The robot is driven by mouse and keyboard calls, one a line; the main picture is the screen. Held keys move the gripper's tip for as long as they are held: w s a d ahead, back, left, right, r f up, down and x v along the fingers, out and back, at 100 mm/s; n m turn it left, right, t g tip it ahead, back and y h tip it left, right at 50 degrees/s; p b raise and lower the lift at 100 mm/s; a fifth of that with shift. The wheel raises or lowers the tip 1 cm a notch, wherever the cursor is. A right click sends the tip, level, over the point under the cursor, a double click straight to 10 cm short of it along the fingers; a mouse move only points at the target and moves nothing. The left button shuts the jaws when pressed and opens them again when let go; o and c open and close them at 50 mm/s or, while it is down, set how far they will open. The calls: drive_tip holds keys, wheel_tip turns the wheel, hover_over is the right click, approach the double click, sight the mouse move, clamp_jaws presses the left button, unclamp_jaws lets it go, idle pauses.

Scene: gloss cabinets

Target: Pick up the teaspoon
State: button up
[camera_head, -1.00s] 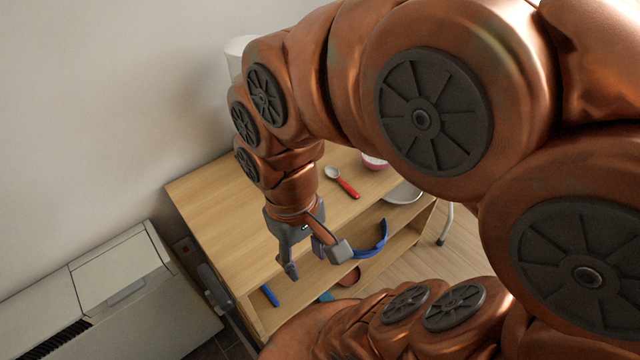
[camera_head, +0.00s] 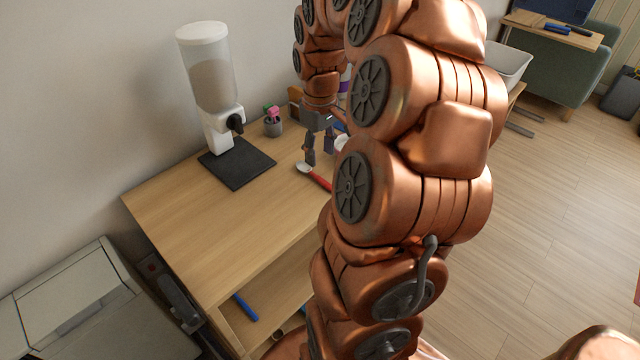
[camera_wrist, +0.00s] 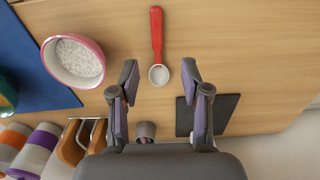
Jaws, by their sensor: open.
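The teaspoon has a red handle and a pale bowl. In the head view the teaspoon (camera_head: 318,179) lies on the wooden cabinet top, its handle partly hidden by my arm. In the wrist view the teaspoon (camera_wrist: 157,45) lies with its bowl toward my gripper and its handle pointing away. My gripper (camera_wrist: 160,82) is open and empty, and the spoon's bowl appears between its fingertips in that view. In the head view my gripper (camera_head: 318,160) is over the cabinet top close to the spoon's bowl. The exact height gap cannot be told.
A dispenser (camera_head: 212,85) stands on a dark mat (camera_head: 238,163) beside a small grey cup (camera_head: 273,128). The cabinet top's front left is clear.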

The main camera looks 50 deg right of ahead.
sight(322, 180)
drive_tip(key=shift+d+f, duration=0.25)
drive_tip(key=shift+f, duration=0.4)
drive_tip(key=shift+s+f+p, duration=0.15)
drive_tip(key=shift+f+p, duration=0.2)
drive_tip(key=shift+f, duration=1.3)
drive_tip(key=shift+s+f+p, duration=0.1)
drive_tip(key=shift+f+p, duration=0.2)
drive_tip(key=shift+f, duration=1.35)
clamp_jaws()
